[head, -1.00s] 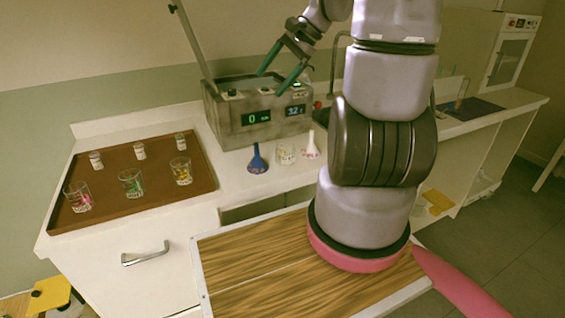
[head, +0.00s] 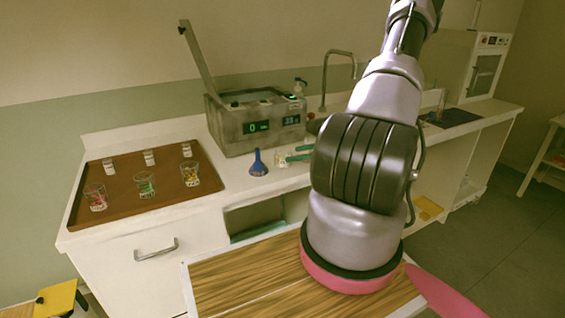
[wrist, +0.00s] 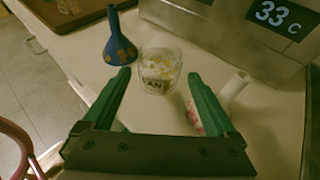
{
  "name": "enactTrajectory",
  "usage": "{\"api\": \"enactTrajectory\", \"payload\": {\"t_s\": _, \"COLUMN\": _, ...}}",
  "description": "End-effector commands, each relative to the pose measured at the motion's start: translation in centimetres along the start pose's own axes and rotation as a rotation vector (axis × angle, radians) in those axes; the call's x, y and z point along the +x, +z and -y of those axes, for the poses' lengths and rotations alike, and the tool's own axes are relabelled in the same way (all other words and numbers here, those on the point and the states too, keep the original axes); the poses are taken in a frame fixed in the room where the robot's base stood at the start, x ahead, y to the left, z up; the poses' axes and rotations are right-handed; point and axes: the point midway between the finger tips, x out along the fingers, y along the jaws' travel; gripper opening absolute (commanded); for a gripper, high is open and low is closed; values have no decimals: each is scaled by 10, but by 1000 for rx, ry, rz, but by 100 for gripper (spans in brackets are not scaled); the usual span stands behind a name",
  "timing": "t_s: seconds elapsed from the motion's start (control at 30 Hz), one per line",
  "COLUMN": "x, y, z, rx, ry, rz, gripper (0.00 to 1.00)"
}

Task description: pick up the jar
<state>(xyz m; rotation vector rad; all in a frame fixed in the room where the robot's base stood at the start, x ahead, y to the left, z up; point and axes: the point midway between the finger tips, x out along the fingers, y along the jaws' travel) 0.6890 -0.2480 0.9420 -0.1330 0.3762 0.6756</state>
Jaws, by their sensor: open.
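The jar (wrist: 158,82) is clear glass with a partly readable label ending in "AN" and pale yellow-white contents. It stands upright on the white counter in front of the grey bath. In the head view the jar (head: 281,158) is small and right of a blue funnel. My gripper (wrist: 159,75) is open, its two green fingers pointing toward the jar from either side. The fingertips appear close to the jar, but I cannot tell whether they touch it. In the head view my gripper (head: 292,154) is low over the counter, partly hidden by my arm.
The blue funnel (wrist: 119,48) stands just left of the jar. A white funnel (wrist: 236,86) is close to the right finger, partly hidden. The grey bath (head: 258,130) with displays stands behind. A brown tray (head: 135,208) at left holds several small glasses and jars.

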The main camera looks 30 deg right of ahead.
Motion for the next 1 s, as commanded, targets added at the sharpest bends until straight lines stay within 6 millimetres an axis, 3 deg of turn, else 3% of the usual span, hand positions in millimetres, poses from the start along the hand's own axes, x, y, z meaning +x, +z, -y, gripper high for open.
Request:
{"api": "enactTrajectory", "payload": {"t_s": 0.2, "x": 34, "y": 0, "z": -1, "rx": -1, "ry": 4, "rz": -1, "gripper": 92}}
{"api": "enactTrajectory", "payload": {"t_s": 0.37, "x": 46, "y": 1, "z": -1, "rx": -1, "ry": 4, "rz": 0, "gripper": 92}}
{"api": "enactTrajectory", "payload": {"t_s": 0.7, "x": 90, "y": 2, "z": -1, "rx": -3, "ry": 4, "rz": -1, "gripper": 92}}
{"api": "enactTrajectory", "payload": {"t_s": 0.97, "x": 94, "y": 2, "z": 0, "rx": -3, "ry": 3, "rz": -1, "gripper": 92}}
{"api": "enactTrajectory", "payload": {"t_s": 1.0, "x": 94, "y": 2, "z": 0, "rx": -3, "ry": 3, "rz": -1, "gripper": 88}}
